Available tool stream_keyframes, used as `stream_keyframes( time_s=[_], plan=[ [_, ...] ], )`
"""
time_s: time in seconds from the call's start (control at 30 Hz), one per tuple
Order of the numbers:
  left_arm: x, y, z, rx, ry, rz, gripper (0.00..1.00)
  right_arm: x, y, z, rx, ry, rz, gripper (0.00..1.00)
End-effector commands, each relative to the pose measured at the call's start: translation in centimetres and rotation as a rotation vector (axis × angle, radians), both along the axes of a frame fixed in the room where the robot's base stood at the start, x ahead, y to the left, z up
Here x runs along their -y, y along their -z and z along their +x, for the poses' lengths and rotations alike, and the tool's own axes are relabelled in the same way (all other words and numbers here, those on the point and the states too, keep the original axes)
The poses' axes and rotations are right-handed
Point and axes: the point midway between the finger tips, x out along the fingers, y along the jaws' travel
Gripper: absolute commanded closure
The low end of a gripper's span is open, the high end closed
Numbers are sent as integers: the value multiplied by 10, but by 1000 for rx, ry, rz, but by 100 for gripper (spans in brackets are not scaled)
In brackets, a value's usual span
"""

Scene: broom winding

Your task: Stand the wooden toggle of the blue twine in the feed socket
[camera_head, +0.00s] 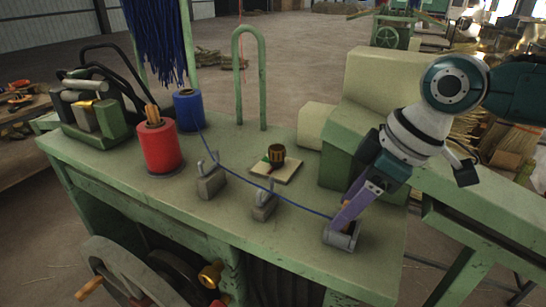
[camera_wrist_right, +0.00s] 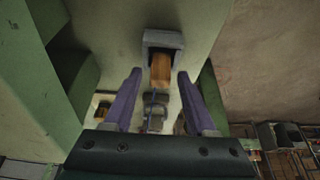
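The grey feed socket (camera_head: 343,238) sits at the front right of the green bench; it shows in the wrist view too (camera_wrist_right: 163,38). The wooden toggle (camera_wrist_right: 160,71) shows within the socket's grey walls; whether it is fully seated I cannot tell. The blue twine (camera_head: 262,186) runs from the blue spool (camera_head: 188,108) past two grey guides (camera_head: 209,180) to the socket. My right gripper (camera_wrist_right: 160,78) is open, its two purple fingers apart, one on each side of the toggle's line, apparently not touching it. My left gripper is not in view.
A red spool (camera_head: 159,147) with a wooden core stands left of the blue one. A small plate (camera_head: 276,170) with a dark ribbed knob lies mid-bench. A green arch (camera_head: 263,90) rises at the back edge.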

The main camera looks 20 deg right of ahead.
Motion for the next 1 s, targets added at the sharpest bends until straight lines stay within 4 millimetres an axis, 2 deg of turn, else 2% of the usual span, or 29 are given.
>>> stream_keyframes(
  time_s=[0.3,0.43,0.57,0.8,1.0],
  plan=[
    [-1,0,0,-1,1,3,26,1,-1,0,0,0,0,36],
    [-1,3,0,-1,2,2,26,3,-9,-3,2,-1,0,36],
    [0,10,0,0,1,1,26,9,-27,-9,4,-1,-3,36],
    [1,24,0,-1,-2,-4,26,20,-70,-23,4,-1,-4,36],
    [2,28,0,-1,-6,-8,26,24,-89,-28,1,0,0,36]
  ],
)
